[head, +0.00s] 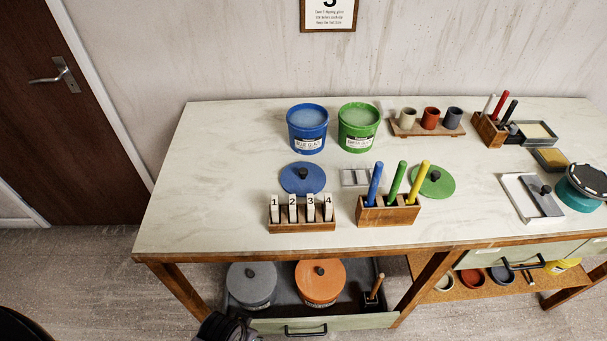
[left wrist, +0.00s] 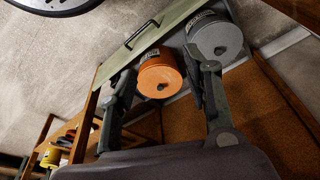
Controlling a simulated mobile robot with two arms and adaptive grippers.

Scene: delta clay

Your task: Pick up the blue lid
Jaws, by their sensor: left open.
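The blue lid (head: 289,181), a flat disc with a dark knob, lies on the table in front of the blue glaze bucket (head: 307,130) and behind the numbered rack (head: 302,226). My left gripper shows in part at the bottom of the head view, low in front of the table and well away from the lid. In the left wrist view my left gripper (left wrist: 163,72) is open and empty. An orange-lidded pot (left wrist: 160,72) appears beyond its fingers. The blue lid is not in the left wrist view. My right gripper is in neither view.
A green bucket (head: 358,128) stands right of the blue one. A brush block (head: 388,214) stands at the table's front, with a green lid (head: 440,186) behind it. Below, an open drawer (head: 335,324) holds grey and orange pots. The table's left part is clear.

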